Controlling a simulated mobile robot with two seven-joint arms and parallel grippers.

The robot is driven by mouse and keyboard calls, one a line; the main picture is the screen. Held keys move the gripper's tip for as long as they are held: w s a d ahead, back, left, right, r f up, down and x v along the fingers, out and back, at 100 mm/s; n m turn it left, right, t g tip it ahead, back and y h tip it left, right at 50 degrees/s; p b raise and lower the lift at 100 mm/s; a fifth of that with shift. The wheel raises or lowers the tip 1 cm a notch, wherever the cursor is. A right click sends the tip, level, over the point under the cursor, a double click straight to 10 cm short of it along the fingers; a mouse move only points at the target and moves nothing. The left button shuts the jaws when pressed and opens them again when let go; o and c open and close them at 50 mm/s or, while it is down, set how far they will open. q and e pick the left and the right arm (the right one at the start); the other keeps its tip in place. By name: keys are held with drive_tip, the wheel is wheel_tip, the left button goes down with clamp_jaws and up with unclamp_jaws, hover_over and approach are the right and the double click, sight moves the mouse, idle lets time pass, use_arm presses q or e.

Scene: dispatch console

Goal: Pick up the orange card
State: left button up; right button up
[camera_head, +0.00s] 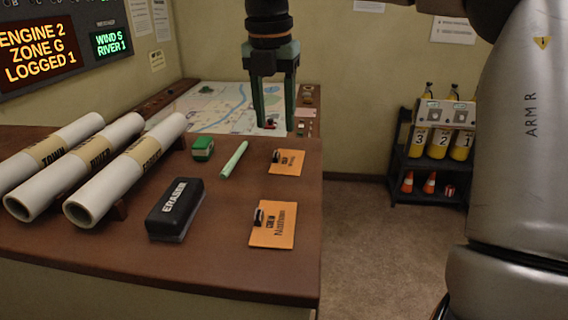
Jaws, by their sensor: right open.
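Two orange cards lie flat on the brown console top, each with a small black clip on its left part. The nearer, larger-looking orange card (275,235) is close to the right edge. The farther orange card (291,164) lies behind it. My right gripper (273,128) points down with its two green fingers apart and nothing held between them. It shows above and beyond the farther card in the picture, touching neither card. My left gripper is not in view.
A black eraser (176,209), a green marker (233,159) and a green block (203,149) lie left of the cards. Rolled white tubes (125,170) rest on the left. A map table (213,107) is behind. A rack (399,163) with yellow bottles stands at the right wall.

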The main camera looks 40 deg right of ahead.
sight(277, 151)
wheel_tip(277, 151, down, 6)
drive_tip(key=shift+d+r, duration=0.1)
drive_tip(key=shift+d, duration=0.05)
idle(0.3)
clamp_jaws()
idle(0.4)
